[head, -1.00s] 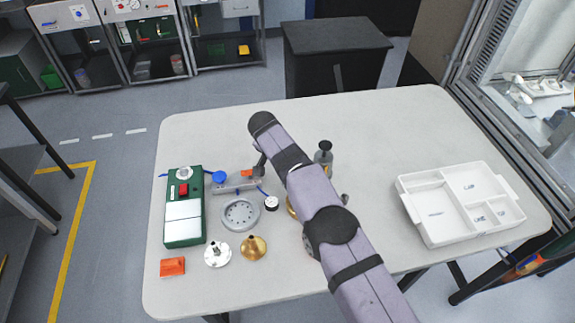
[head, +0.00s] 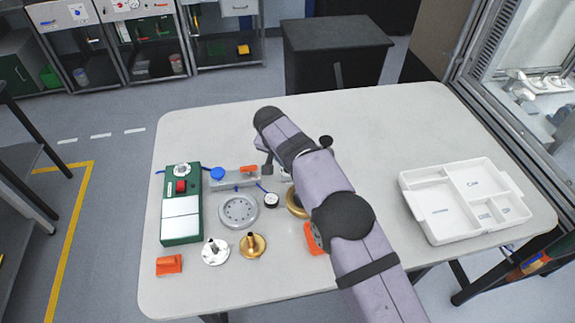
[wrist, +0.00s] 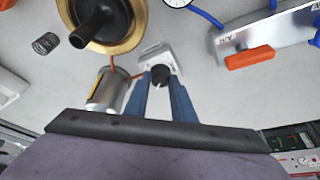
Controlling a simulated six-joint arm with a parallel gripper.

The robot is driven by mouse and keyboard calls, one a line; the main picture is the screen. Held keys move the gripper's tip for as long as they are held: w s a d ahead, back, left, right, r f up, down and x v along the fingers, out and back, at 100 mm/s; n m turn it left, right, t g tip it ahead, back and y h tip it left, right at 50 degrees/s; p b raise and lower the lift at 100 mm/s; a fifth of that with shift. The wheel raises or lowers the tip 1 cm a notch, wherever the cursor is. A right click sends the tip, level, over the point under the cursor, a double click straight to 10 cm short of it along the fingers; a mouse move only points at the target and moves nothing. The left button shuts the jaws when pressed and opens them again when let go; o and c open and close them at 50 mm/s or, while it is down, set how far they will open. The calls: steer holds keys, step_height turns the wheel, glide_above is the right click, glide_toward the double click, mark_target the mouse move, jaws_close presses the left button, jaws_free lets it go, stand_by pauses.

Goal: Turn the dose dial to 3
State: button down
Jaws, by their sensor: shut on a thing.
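In the wrist view, a small white block with a dark round knob (wrist: 161,76), which looks like the dose dial, stands on the table. The two bluish fingers of my gripper (wrist: 162,84) reach in on both sides of the knob and are shut on it. No number or pointer on the dial can be read. In the head view my arm covers most of this spot, and the finger contact is hidden.
A silver block with an orange lever (head: 233,179) lies nearby. A green box (head: 181,235) and a white tray (head: 437,232) flank the work area. The back right tabletop is clear.

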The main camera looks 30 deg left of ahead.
steer(key=shift+d+f+n+y+b, duration=0.1)
steer(key=shift+n+y+b, duration=0.4)
steer(key=shift+n+b, duration=0.5)
steer(key=shift+w+d+n+g+y, duration=0.1)
steer(key=shift+n+g+y, duration=0.4)
steer(key=shift+n, duration=1.4)
steer(key=c, duration=1.5)
jaws_free()
steer(key=shift+b+v, duration=1.65)
steer(key=shift+v, duration=2.15)
